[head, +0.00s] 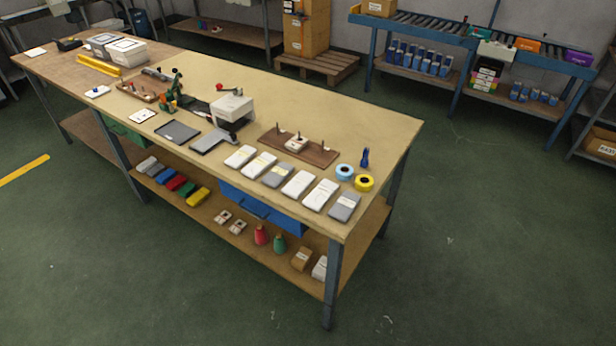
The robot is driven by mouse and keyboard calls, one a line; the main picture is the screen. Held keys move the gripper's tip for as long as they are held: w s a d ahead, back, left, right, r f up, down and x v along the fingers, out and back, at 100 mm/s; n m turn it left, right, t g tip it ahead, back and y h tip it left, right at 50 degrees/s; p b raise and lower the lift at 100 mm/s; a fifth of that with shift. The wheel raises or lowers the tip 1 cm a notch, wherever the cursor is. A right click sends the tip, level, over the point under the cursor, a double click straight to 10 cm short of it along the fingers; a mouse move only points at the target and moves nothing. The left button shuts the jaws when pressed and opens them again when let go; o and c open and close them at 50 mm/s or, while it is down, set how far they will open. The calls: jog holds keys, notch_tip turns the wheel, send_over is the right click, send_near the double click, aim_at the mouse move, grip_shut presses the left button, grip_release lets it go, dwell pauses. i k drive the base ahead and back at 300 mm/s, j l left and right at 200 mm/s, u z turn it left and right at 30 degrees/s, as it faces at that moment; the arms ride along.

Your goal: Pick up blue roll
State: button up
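The blue roll (344,171) is a light blue ring with a dark centre. It lies flat on the tan table top (330,110), near the table's right end. A yellow roll (364,183) lies just to its lower right. A small dark blue upright object (365,158) stands to its upper right. My gripper does not show in this view.
Several white and grey packs (299,183) lie along the table's front edge. A brown board with pegs (298,148) lies left of the blue roll. A lower shelf (270,265) holds coloured packs and cones. Green floor is clear in front and right.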

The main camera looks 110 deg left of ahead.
aim_at(344, 172)
jog(key=u, duration=3.25)
